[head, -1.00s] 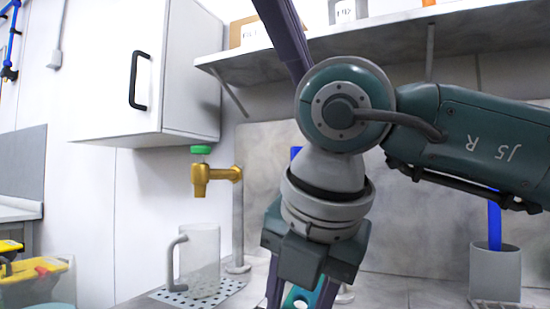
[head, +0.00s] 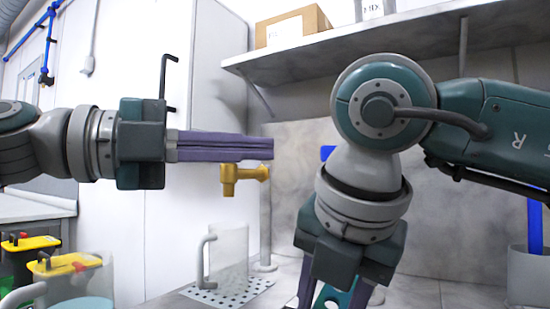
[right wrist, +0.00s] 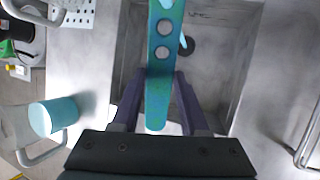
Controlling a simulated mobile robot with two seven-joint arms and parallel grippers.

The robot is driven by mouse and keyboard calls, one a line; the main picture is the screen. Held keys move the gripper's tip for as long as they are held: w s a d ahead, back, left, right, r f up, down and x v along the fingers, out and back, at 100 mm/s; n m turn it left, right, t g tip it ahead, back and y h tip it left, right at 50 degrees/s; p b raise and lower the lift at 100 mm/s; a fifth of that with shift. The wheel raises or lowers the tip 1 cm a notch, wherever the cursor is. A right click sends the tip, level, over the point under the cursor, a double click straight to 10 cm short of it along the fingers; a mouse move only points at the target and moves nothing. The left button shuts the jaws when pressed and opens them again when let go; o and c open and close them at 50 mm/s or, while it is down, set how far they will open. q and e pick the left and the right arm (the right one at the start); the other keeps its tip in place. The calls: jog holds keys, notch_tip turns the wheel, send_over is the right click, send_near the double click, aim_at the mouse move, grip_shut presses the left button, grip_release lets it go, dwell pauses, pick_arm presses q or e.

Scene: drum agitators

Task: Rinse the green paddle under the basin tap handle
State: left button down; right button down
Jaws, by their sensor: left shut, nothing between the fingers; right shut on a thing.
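My left gripper (head: 268,148) is shut and empty. Its purple fingers reach in level from the left, in front of or over the brass tap (head: 245,173) in the head view. The tap's green handle is hidden behind them; I cannot tell whether they touch it. My right gripper (right wrist: 158,78) is shut on the green paddle (right wrist: 160,95), a teal-green strip with round holes. In the right wrist view the paddle runs up between the fingers over a grey basin (right wrist: 215,80) with a dark drain. In the head view only a bit of the paddle (head: 331,295) shows.
A clear pitcher (head: 232,250) stands on a perforated tray (head: 258,287) beside the tap post. A shelf (head: 350,45) with boxes and a wall cabinet (head: 205,60) are above. A grey holder (head: 530,278) with a blue stick is right. A teal-filled jug (right wrist: 52,117) stands left.

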aim_at(321, 155)
pick_arm(q)
jog(key=x, duration=0.8)
jog(key=shift+d, duration=0.35)
jog(key=shift+w+a, duration=0.15)
jog(key=shift+w, duration=0.4)
jog(key=shift+w+a, duration=0.15)
jog(key=shift+w, duration=0.35)
jog(key=shift+w+a+f, duration=0.1)
jog(key=shift+a+f, duration=0.05)
jog(key=shift+w+a, duration=0.1)
